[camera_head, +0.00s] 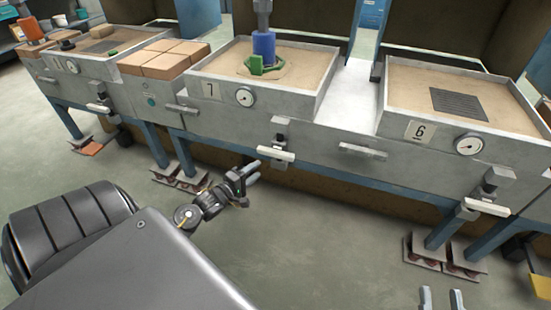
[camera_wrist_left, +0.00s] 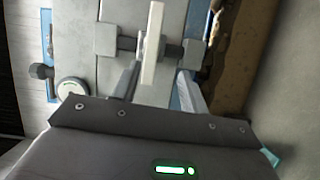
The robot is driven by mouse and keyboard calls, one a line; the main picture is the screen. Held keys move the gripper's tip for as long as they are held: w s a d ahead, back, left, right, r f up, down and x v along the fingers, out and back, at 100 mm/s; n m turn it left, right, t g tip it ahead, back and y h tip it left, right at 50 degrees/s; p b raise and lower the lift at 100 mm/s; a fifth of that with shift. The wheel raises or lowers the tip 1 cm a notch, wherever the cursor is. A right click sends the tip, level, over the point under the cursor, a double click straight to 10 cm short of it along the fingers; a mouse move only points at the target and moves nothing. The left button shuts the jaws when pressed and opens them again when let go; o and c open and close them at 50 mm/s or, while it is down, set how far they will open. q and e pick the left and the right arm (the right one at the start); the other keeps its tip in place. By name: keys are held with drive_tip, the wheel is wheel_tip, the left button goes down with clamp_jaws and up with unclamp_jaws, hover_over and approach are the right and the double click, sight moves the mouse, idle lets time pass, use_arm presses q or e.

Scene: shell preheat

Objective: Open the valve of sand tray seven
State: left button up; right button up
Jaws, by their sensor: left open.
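Sand tray seven (camera_head: 322,72) bears a "7" plate (camera_head: 210,91) on its front. Its valve has a pale bar handle (camera_head: 275,153) on a grey fitting (camera_head: 281,130), below and right of the gauge. In the left wrist view the handle (camera_wrist_left: 152,48) shows as a long light bar in front of the fitting (camera_wrist_left: 106,40). My left gripper (camera_head: 254,171) is open and empty, just below and left of the handle. In the wrist view its fingers (camera_wrist_left: 158,85) lie either side of the bar's line; contact cannot be told. My right gripper (camera_head: 441,298) shows only two spread fingertips, with nothing between.
Tray seven's gauge (camera_head: 245,97) also shows in the wrist view (camera_wrist_left: 71,88). Tray six (camera_head: 503,98) stands right, with its own valve handle (camera_head: 486,207). Blue legs (camera_head: 181,155) hold up the trays. Sand-coloured blocks (camera_head: 158,62) lie left. The floor in front is clear.

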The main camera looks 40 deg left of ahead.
sight(273, 156)
use_arm(q)
drive_tip(key=w+b, duration=0.1)
drive_tip(key=w, duration=0.2)
drive_tip(key=w+b, duration=0.1)
drive_tip(key=w, duration=0.2)
drive_tip(key=w+r+b, duration=0.1)
drive_tip(key=w, duration=0.3)
drive_tip(key=shift+d, duration=0.3)
drive_tip(key=shift+w, duration=0.5)
use_arm(e)
drive_tip(key=s+d+r+m+t+y, duration=0.1)
drive_tip(key=d+r+t, duration=0.3)
drive_tip(key=r+t, duration=0.2)
drive_tip(key=shift+s, duration=0.4)
use_arm(q)
clamp_jaws()
use_arm(e)
drive_tip(key=shift+a, duration=0.1)
